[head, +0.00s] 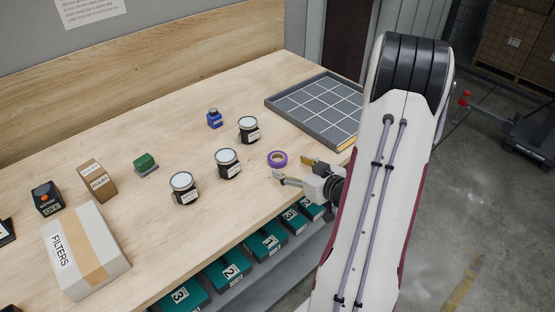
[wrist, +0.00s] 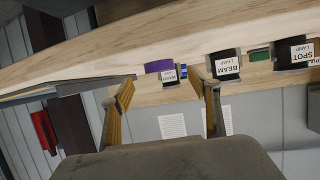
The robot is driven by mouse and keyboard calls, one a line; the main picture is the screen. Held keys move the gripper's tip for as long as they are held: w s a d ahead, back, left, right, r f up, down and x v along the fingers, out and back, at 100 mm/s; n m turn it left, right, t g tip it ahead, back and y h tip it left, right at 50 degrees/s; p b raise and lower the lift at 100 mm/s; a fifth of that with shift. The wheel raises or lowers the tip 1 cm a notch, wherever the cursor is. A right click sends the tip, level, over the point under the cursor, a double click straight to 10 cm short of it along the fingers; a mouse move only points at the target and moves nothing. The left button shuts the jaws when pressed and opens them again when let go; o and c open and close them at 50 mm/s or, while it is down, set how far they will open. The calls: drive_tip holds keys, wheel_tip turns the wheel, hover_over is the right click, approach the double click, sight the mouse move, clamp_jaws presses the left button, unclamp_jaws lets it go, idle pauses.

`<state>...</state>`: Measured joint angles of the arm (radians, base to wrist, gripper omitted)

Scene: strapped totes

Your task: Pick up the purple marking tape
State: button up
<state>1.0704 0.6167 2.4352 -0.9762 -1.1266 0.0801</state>
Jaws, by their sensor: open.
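The purple marking tape (head: 277,158) is a small ring lying flat on the wooden bench in the head view, near its front edge. In the wrist view, which is turned roughly upside down, the tape (wrist: 158,66) shows as a purple band between my two fingers, beyond their tips. My gripper (head: 291,168) is open and empty, low over the bench's front edge, just front-right of the tape. Its fingertips (wrist: 165,86) are spread wide in the wrist view. No contact with the tape shows.
A grey gridded tray (head: 273,106) lies at the right end. Green numbered totes (head: 225,270) sit below the front edge. A FILTERS box (head: 112,247) stands left.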

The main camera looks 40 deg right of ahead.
sight(274, 157)
drive_tip(key=shift+w+f, duration=0.2)
drive_tip(key=shift+w, duration=0.25)
drive_tip(key=shift+w, duration=0.1)
drive_tip(key=shift+r+x, duration=0.15)
drive_tip(key=shift+x, duration=1.1)
drive_tip(key=shift+r+x, duration=0.1)
drive_tip(key=shift+x, duration=1.15)
drive_tip(key=shift+w+d, duration=0.1)
drive_tip(key=shift+d, duration=0.15)
drive_tip(key=c, duration=1)
